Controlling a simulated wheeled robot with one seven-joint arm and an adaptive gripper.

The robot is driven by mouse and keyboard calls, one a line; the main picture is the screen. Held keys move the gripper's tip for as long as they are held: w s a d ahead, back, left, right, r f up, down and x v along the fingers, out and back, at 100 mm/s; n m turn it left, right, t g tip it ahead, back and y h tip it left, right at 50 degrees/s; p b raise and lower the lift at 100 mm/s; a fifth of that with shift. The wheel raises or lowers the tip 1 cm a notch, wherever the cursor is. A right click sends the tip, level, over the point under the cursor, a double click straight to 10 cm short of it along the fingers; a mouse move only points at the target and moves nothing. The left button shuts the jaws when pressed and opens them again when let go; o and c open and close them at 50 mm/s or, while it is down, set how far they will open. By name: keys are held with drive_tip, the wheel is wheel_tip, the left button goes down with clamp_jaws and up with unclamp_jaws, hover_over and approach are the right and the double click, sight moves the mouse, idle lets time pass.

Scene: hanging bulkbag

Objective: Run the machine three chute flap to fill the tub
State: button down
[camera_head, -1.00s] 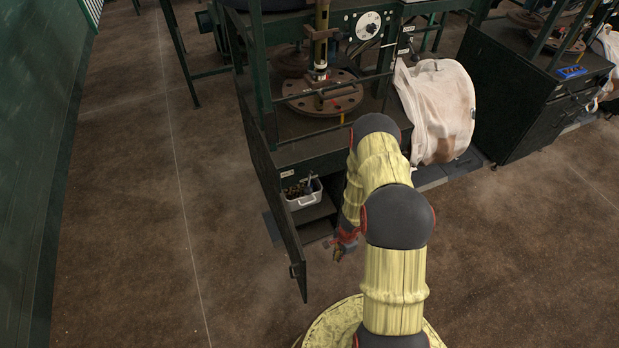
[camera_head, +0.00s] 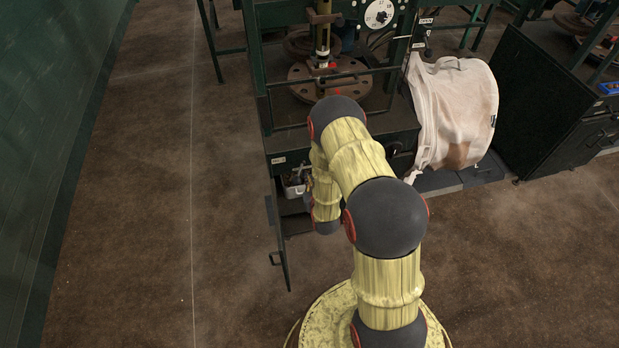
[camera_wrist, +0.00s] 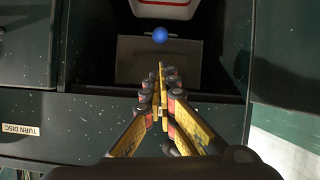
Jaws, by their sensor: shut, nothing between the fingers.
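The white tub (camera_head: 296,187) sits inside the open lower cabinet of the nearest machine (camera_head: 340,140), partly hidden by my arm. In the wrist view, a white rim (camera_wrist: 165,8), probably the tub's, shows at the top edge. My gripper (camera_wrist: 161,75) is shut and empty, pointing into the dark opening, seemingly short of the ball. It is hidden in the head view. I cannot identify the chute flap.
The cabinet door (camera_head: 278,245) stands open left of my arm. A white bulk bag (camera_head: 455,110) hangs right of the machine. A dark cabinet (camera_head: 555,110) stands farther right. A "TURN DISC" label (camera_wrist: 20,129) shows at left. The floor to the left is clear.

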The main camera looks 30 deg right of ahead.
drive_tip(key=b+x, duration=0.3)
drive_tip(key=x, duration=0.5)
drive_tip(key=shift+w+d+f, duration=0.2)
drive_tip(key=shift+s, duration=0.1)
